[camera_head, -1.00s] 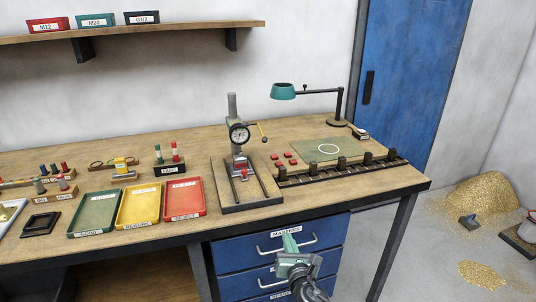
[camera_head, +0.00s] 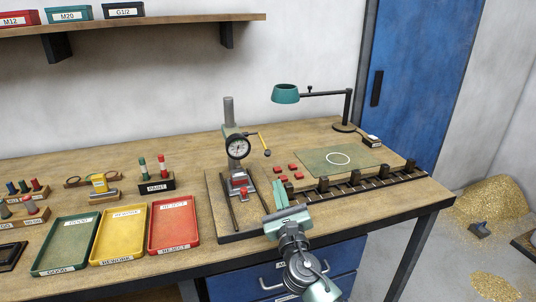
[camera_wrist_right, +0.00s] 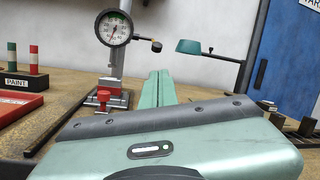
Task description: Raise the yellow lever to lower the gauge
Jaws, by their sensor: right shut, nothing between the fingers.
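The dial gauge (camera_head: 238,146) hangs on a grey post of a stand on the bench. The yellow lever (camera_head: 263,142) slopes down to the right of the gauge and ends in a dark knob. The gauge (camera_wrist_right: 114,27) and the lever's knob (camera_wrist_right: 156,47) also show in the right wrist view. A red part (camera_head: 239,180) sits below the gauge. My right gripper (camera_head: 281,190) is shut and empty, in front of the lever, lower than it and apart from it. My left gripper is not in view.
Green (camera_head: 66,246), yellow (camera_head: 124,236) and red (camera_head: 174,225) trays lie left of the stand. A black slotted rail (camera_head: 345,187) and small red blocks lie to its right. A teal lamp (camera_head: 286,93) stands behind, its head above the bench.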

